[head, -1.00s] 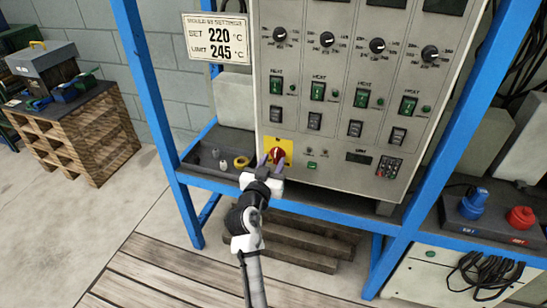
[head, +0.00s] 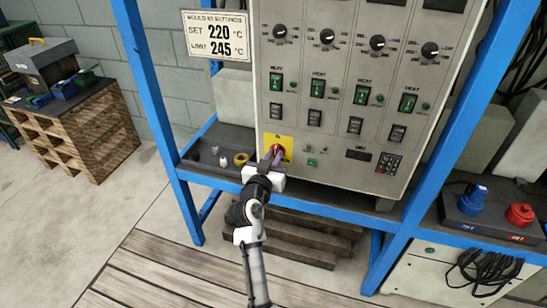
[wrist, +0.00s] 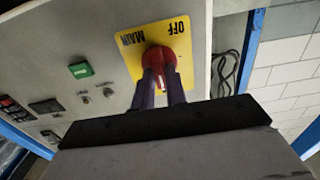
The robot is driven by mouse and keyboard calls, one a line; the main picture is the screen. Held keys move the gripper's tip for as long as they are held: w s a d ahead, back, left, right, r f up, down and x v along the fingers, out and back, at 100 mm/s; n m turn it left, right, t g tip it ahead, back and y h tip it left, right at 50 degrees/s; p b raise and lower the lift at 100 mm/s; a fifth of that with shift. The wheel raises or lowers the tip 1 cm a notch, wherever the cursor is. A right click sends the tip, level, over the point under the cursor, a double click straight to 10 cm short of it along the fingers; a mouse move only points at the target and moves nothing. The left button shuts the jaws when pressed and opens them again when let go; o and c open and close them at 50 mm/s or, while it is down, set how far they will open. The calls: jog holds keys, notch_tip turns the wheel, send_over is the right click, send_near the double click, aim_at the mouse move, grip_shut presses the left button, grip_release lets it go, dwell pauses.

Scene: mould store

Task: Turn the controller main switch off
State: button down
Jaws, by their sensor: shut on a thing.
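The controller main switch is a red rotary knob (wrist: 159,56) on a yellow plate (wrist: 183,28) at the lower left of the grey controller panel (head: 340,160). The plate reads MAIN and OFF in the wrist view. In the head view the knob (head: 278,150) is partly hidden by my gripper (head: 273,158). My gripper's two purple fingers (wrist: 160,82) are shut on the knob, one on each side. The knob's exact pointer position is hard to tell.
A green button (wrist: 81,70) and small switches sit beside the plate. A blue frame post (head: 150,110) stands to the left. A yellow ring (head: 241,160) lies on the shelf left of my gripper. Blue and red connectors stand at the right.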

jog(key=shift+n, duration=0.3)
jog(key=n, duration=0.3)
jog(key=shift+a+n+p, duration=0.1)
jog(key=shift+n+p, duration=0.3)
jog(key=n+p, duration=0.1)
jog(key=n, duration=0.3)
jog(key=shift+a+n+p, duration=0.1)
jog(key=shift+n+p, duration=0.2)
jog(key=shift+f+n+p, duration=0.15)
jog(key=shift+n+p, duration=2)
jog(key=shift+n, duration=2.15)
jog(key=c, duration=1.4)
grip_release()
jog(key=shift+a+f, duration=0.1)
jog(key=shift+c, duration=0.2)
